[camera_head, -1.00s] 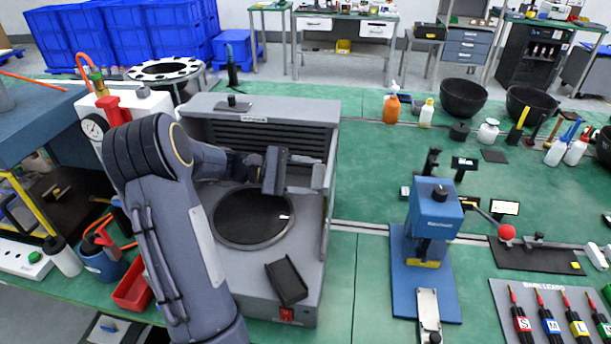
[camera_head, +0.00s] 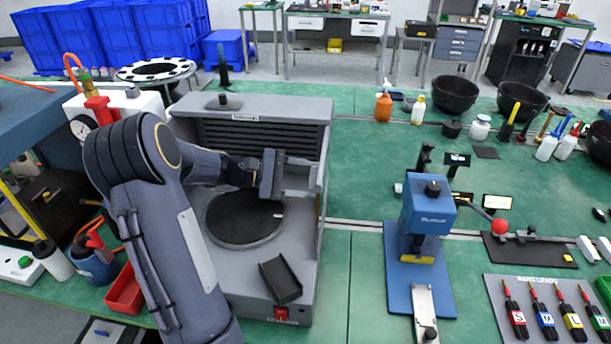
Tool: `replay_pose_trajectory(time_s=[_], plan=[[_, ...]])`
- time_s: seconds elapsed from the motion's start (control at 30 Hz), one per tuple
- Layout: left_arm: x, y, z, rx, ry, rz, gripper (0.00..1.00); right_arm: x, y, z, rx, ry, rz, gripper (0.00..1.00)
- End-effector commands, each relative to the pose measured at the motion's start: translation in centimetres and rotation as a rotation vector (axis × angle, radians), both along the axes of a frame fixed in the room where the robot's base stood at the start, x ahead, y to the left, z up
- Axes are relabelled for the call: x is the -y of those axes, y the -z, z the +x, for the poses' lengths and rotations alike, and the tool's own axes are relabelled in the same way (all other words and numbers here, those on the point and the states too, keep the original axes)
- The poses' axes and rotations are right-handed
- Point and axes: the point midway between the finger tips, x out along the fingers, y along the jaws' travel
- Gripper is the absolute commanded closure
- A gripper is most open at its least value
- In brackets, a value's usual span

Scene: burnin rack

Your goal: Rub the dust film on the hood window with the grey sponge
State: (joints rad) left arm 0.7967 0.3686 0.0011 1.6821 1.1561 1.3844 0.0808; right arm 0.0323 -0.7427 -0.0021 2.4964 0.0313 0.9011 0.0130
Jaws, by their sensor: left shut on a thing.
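The grey hood (camera_head: 262,106) stands open at the front on the left of the green bench, with a dark round plate (camera_head: 240,222) inside. My left arm reaches into it from the left. My left gripper (camera_head: 300,184) points right, toward the hood's right side wall. It is shut on a small light grey block (camera_head: 314,178), which looks like the grey sponge. The block is close to the inside of that wall; I cannot tell whether it touches. The window and any dust film on it cannot be made out from here. My right gripper is out of view.
A black tray (camera_head: 281,279) lies on the hood's front ledge, above a red switch (camera_head: 281,313). A red bin (camera_head: 124,290) is at the left. A blue press (camera_head: 426,214) stands to the right, with clear green bench between it and the hood.

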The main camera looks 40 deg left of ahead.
Motion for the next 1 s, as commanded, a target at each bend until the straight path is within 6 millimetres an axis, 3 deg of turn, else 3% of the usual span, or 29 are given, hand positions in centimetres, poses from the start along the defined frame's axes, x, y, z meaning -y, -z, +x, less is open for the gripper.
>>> replay_pose_trajectory(time_s=[0.2,1.0], plan=[[0.8,0.1,-1.7,0.0,0.0,0.0,0.65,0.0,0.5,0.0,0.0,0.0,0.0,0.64],[3.3,0.0,-5.6,0.0,0.001,-0.001,0.65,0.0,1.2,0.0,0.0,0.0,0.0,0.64]])
